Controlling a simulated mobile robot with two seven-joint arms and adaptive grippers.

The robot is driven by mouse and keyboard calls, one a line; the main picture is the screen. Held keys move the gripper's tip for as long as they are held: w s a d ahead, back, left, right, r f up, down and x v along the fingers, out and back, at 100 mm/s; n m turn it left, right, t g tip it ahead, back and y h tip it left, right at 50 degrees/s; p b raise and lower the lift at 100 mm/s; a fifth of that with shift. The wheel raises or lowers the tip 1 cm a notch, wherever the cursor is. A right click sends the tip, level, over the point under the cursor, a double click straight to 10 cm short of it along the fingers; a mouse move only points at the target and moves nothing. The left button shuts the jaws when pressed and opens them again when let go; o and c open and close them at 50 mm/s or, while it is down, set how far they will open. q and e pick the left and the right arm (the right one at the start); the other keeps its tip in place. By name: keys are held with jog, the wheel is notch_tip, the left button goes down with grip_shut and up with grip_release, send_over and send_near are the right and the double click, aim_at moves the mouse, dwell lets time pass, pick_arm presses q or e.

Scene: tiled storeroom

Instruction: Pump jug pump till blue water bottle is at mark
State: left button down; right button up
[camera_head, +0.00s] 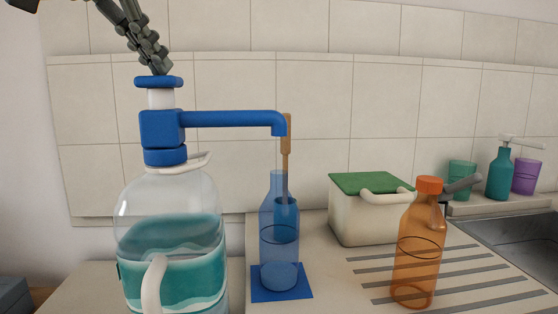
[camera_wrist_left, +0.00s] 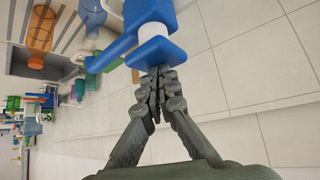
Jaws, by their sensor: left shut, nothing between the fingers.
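The bottle stands upright on a blue square mat (camera_head: 281,294). A dark mark line rings its middle; I cannot tell the water level clearly. My left gripper (camera_head: 166,70) is shut and empty, its tips at the cap from above. In the left wrist view, the shut fingertips (camera_wrist_left: 158,72) are against or very near the cap (camera_wrist_left: 152,50).
A brown stick (camera_head: 286,133) stands upright at the spout's end and bottle neck. An orange bottle (camera_head: 417,245) stands on the ribbed drainboard at right. Behind are a cream box with a green lid (camera_head: 371,183), a teal dispenser (camera_head: 499,174) and a sink (camera_head: 515,240).

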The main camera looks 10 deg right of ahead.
dwell(0.4)
pick_arm(q)
jog(key=shift+f+b, duration=0.9)
jog(key=shift+f, duration=0.35)
jog(key=shift+r, duration=0.1)
jog(key=shift+r+p, duration=1.15)
jog(key=shift+r, duration=0.15)
jog(key=shift+f, duration=0.2)
